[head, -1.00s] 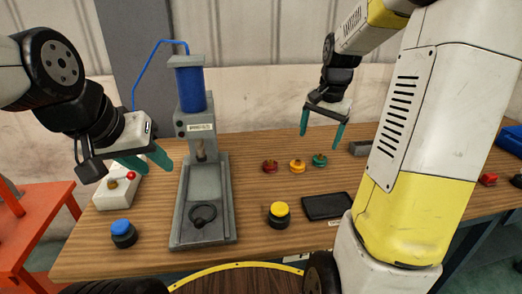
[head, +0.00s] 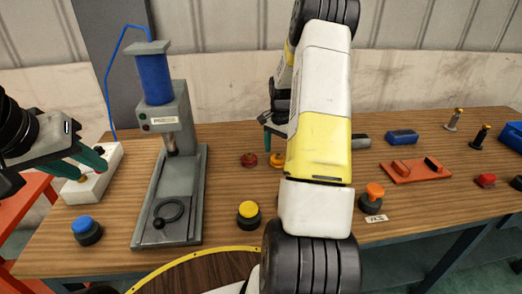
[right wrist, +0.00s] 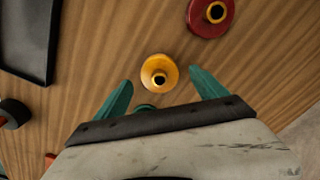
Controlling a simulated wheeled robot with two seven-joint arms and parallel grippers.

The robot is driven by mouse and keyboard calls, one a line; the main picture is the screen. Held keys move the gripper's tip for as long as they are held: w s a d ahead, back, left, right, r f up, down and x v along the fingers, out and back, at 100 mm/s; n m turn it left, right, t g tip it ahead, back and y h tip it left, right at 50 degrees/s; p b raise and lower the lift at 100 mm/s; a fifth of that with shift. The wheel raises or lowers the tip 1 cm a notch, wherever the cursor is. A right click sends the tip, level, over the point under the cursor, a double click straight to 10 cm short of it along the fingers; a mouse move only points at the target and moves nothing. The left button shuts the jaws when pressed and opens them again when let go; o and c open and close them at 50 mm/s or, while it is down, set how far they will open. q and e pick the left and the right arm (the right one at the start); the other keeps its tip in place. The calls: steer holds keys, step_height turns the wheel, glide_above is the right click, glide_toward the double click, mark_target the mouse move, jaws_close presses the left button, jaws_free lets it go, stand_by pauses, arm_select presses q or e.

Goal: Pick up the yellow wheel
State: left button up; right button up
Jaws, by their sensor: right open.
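The yellow wheel (head: 276,160) lies on the wooden table in the head view, partly covered by my right arm. In the head view my right gripper (head: 274,128) is mostly hidden behind my arm. My left gripper (head: 92,172) is open and empty near the white box at the left.
A red wheel (head: 249,160) lies close beside the yellow one. A green wheel (right wrist: 145,107) is partly hidden by my right gripper. A grey press (head: 168,190), a yellow button (head: 249,214) and a blue button (head: 86,230) stand nearer the left. A black tray (right wrist: 28,38) lies nearby.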

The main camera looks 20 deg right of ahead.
step_height(320, 180, down, 2)
steer(key=shift+f, duration=0.1)
jaws_close()
stand_by(0.4)
